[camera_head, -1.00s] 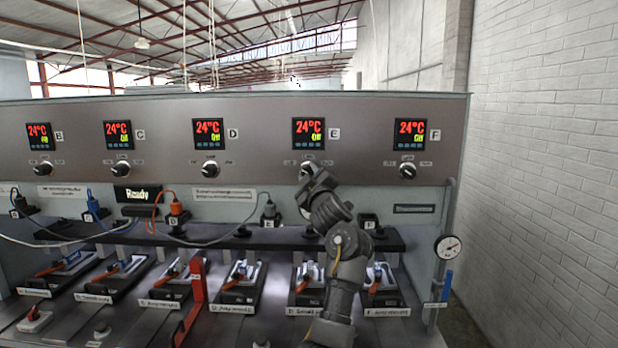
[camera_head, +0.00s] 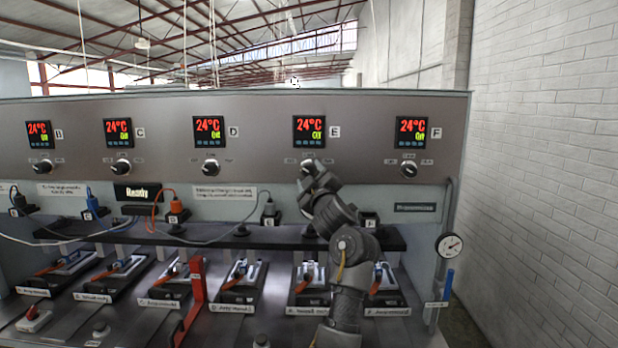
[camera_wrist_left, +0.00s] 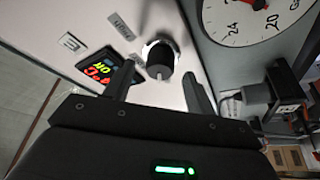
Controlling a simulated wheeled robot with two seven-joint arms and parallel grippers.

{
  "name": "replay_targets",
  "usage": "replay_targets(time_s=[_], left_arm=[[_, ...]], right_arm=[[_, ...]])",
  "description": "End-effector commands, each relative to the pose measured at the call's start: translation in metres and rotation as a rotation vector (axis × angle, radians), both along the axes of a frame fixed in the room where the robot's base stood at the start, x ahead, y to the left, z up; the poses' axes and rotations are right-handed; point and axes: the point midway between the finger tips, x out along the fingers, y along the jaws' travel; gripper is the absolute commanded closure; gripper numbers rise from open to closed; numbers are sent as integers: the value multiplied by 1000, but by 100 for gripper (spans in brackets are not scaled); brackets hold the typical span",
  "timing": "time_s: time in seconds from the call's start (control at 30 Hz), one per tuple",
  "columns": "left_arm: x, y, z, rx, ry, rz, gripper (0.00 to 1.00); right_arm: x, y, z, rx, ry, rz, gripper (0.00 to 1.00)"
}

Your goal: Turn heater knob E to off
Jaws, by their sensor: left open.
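Heater knob E (camera_head: 308,166) is a round black knob under the display marked E (camera_head: 309,129), which shows red 24°C and a small green-yellow word that looks like Off. My left gripper (camera_head: 312,172) is at the knob from below and partly hides it in the head view. In the left wrist view, the knob (camera_wrist_left: 160,60) has a light mark on its edge. The open fingers of my left gripper (camera_wrist_left: 160,85) stand on either side of it, with gaps visible; contact cannot be told. My right gripper is not in view.
Knob F (camera_head: 408,169) and knob D (camera_head: 210,168) flank knob E on the panel. A shelf with plugs (camera_head: 240,237) and several moulds (camera_head: 240,282) lie below. A round gauge (camera_head: 450,246) is at the right, and a large dial (camera_wrist_left: 250,18) fills the wrist view's top right.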

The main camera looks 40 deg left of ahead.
Motion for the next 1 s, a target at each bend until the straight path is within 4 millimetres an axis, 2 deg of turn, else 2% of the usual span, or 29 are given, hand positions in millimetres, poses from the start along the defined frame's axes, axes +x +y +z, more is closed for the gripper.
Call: replay_targets(time_s=[0.03, 0.1, 0.4, 0.6, 1.0], left_arm=[[-6, -9, -9, -3, -3, -3, 45], [-14, -21, -13, -2, -4, -3, 45], [-42, -60, -23, -1, -2, -2, 45], [-49, -67, -24, -2, 0, 0, 45], [-49, -68, -23, -1, 1, 1, 45]], right_arm=[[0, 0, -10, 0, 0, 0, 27], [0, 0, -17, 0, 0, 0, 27], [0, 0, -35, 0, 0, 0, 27], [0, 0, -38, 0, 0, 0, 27], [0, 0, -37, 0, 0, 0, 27]])
